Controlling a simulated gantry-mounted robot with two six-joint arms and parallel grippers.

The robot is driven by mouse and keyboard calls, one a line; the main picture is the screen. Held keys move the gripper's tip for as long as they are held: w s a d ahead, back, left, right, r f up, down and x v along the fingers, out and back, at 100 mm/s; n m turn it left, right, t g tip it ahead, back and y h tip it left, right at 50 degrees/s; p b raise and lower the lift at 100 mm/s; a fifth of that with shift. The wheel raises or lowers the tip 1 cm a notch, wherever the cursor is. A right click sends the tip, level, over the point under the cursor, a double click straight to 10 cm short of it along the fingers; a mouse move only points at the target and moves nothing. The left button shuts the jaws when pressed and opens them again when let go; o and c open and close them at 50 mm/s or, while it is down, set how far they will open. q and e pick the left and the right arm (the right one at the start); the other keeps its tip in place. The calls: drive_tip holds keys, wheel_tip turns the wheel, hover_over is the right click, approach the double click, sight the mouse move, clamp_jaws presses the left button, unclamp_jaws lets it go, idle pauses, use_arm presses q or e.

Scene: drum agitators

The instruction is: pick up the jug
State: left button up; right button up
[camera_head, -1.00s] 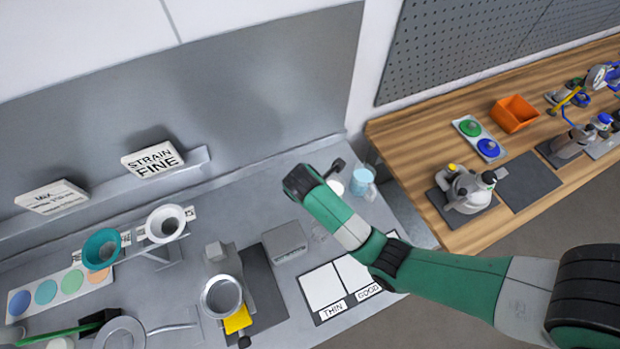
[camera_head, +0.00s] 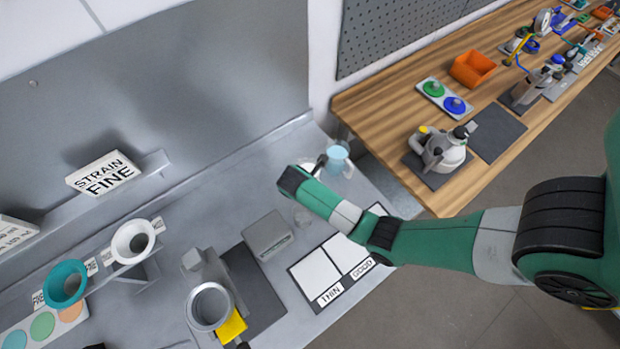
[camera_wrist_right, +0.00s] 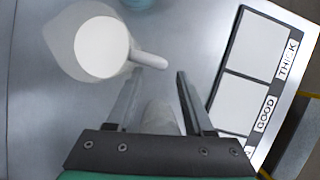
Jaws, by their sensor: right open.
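A pale jug (camera_wrist_right: 100,47) with white contents and a handle stands on the grey bench in the right wrist view. Its handle (camera_wrist_right: 150,60) points right, just beyond the fingertips of my right gripper (camera_wrist_right: 158,78). The right gripper is open, with no handle gripped between its fingers. In the head view, my right wrist mostly hides the jug, and the fingers cannot be made out clearly. A light blue cup (camera_head: 338,154) stands beside this spot. My left gripper is not in view.
A board marked THIN and GOOD (camera_head: 328,292) lies to the right of the gripper. A grey block (camera_head: 267,235) and a metal pot (camera_head: 210,306) stand nearer the front. Funnels (camera_head: 131,241) are at left. A wooden bench (camera_head: 375,105) is beyond a gap.

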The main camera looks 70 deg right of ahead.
drive_tip(key=x, duration=0.4)
drive_tip(key=shift+s+d+f+b, duration=0.1)
drive_tip(key=shift+s+f+b, duration=0.05)
drive_tip(key=shift+b, duration=0.2)
drive_tip(key=shift+c, duration=0.3)
clamp_jaws()
idle(0.7)
